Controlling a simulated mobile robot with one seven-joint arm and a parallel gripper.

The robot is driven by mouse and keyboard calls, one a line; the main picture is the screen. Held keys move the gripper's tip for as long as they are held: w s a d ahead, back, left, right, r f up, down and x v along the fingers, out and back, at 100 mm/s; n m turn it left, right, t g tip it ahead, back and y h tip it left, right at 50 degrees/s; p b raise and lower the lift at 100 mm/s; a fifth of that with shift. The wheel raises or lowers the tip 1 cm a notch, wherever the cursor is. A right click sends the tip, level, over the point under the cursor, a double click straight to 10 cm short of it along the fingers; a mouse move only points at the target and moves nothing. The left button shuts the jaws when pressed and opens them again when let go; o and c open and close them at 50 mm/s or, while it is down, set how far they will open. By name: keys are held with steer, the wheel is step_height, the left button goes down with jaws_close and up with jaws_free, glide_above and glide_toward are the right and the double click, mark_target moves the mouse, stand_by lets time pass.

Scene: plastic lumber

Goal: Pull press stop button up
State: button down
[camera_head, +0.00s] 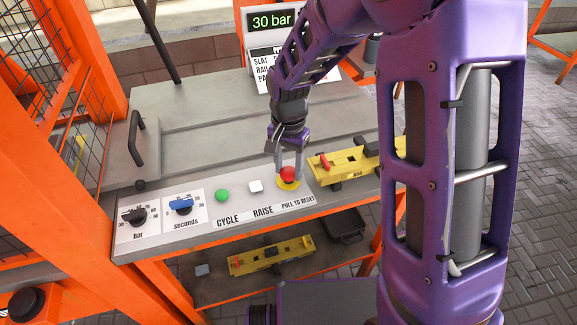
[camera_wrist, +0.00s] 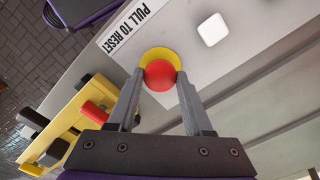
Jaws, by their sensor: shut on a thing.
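The press stop button (camera_head: 288,174) is a red mushroom cap on a yellow round base, at the right end of the control strip above the "PULL TO RESET" label. In the wrist view the red cap (camera_wrist: 160,75) sits between my fingertips with the yellow ring behind it. My gripper (camera_head: 289,168) comes down from above and is shut on the red cap, one finger on each side. It also shows in the wrist view (camera_wrist: 159,78). How far the cap stands out from its base I cannot tell.
A white RAISE button (camera_head: 255,186), a green CYCLE button (camera_head: 222,195) and two dials, one blue (camera_head: 180,206), one black (camera_head: 135,217), lie to the left. A yellow fixture (camera_head: 345,162) stands close on the right. Another yellow fixture (camera_head: 270,257) lies on the shelf below.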

steer(key=shift+r, duration=0.1)
steer(key=shift+r+p, duration=0.6)
steer(key=shift+r, duration=0.1)
steer(key=shift+f, duration=0.1)
steer(key=shift+c, duration=1.5)
jaws_free()
